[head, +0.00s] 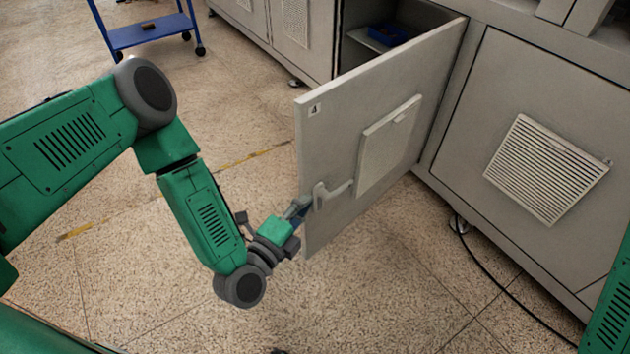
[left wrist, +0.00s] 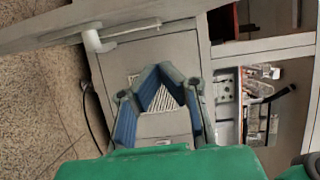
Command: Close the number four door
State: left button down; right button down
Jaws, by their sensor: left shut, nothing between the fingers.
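The number four door (head: 335,135) is a grey cabinet door standing wide open, with a small "4" label at its upper left corner. Its lever handle (head: 320,194) is low near the free edge. My left gripper (head: 299,207) is shut and empty, beside the door's free edge close to the handle; I cannot tell whether it touches. In the left wrist view, the blue-padded fingers of this gripper (left wrist: 160,72) come together at their tips. The door (left wrist: 60,28) with its white handle (left wrist: 93,40) crosses the top left there. My right gripper is out of view.
The open cabinet holds a blue bin (head: 388,34) on a shelf. A closed, vented door (head: 470,125) stands at right. A black cable (head: 510,293) lies on the floor. A blue cart (head: 150,32) stands at the back. Floor (head: 385,285) before the door is clear.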

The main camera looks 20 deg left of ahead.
pick_arm(q)
jog(key=w+b, duration=0.3)
jog(key=w, duration=0.8)
jog(key=shift+w+r, duration=0.15)
jog(key=shift+w, duration=0.2)
